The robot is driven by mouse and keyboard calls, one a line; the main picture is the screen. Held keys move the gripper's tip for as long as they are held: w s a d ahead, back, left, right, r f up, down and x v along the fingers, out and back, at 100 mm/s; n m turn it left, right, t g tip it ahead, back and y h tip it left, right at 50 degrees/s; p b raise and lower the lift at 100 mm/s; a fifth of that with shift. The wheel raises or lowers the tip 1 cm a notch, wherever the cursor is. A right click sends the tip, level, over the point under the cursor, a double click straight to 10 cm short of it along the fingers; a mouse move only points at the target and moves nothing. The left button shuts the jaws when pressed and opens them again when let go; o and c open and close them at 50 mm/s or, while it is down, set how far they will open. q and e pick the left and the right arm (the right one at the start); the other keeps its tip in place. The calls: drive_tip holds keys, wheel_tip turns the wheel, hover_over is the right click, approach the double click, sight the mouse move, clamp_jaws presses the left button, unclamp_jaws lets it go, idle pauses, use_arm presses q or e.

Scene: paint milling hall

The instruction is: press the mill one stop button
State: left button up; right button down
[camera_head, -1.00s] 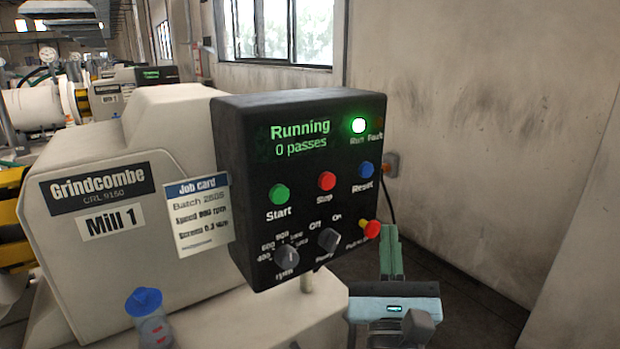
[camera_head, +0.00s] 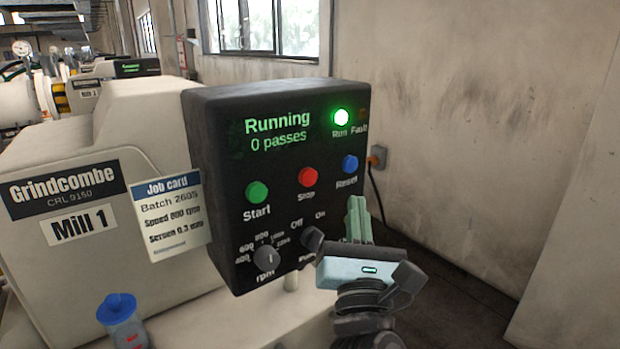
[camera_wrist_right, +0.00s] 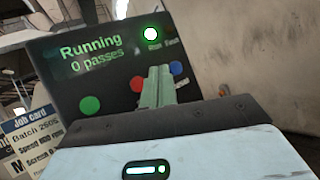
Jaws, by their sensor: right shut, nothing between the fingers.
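The red Stop button (camera_head: 307,177) sits between the green Start button (camera_head: 257,192) and the blue Reset button (camera_head: 350,163) on the black control panel (camera_head: 220,150) of Mill 1. The display reads "Running, 0 passes", and the green Run lamp (camera_head: 341,117) is lit. My right gripper (camera_head: 355,202) is shut and empty, below and right of the Stop button in the head view. In the right wrist view its green fingers (camera_wrist_right: 158,72) point at the panel and partly cover the red button (camera_wrist_right: 137,84). I cannot see contact. My left gripper is not in view.
A rpm knob (camera_head: 265,258) and pump switch (camera_head: 311,239) lie low on the panel. A job card (camera_head: 170,218) is fixed left of it. A blue-capped jar (camera_head: 121,318) stands below. Free floor lies right of the panel, before the wall.

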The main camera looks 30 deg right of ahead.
approach(316, 171)
drive_tip(key=d+r, duration=0.3)
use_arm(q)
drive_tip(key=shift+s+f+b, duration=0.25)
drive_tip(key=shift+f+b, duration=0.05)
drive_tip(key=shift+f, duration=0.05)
use_arm(e)
drive_tip(key=shift+w+f, duration=0.1)
drive_tip(key=shift+w, duration=1.4)
drive_tip(key=shift+w, duration=0.2)
idle(0.3)
drive_tip(key=shift+w, duration=0.25)
drive_tip(key=shift+w, duration=0.45)
idle(0.8)
drive_tip(key=shift+s, duration=0.15)
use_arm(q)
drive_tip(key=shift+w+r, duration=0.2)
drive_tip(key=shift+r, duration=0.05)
use_arm(e)
drive_tip(key=shift+s, duration=0.75)
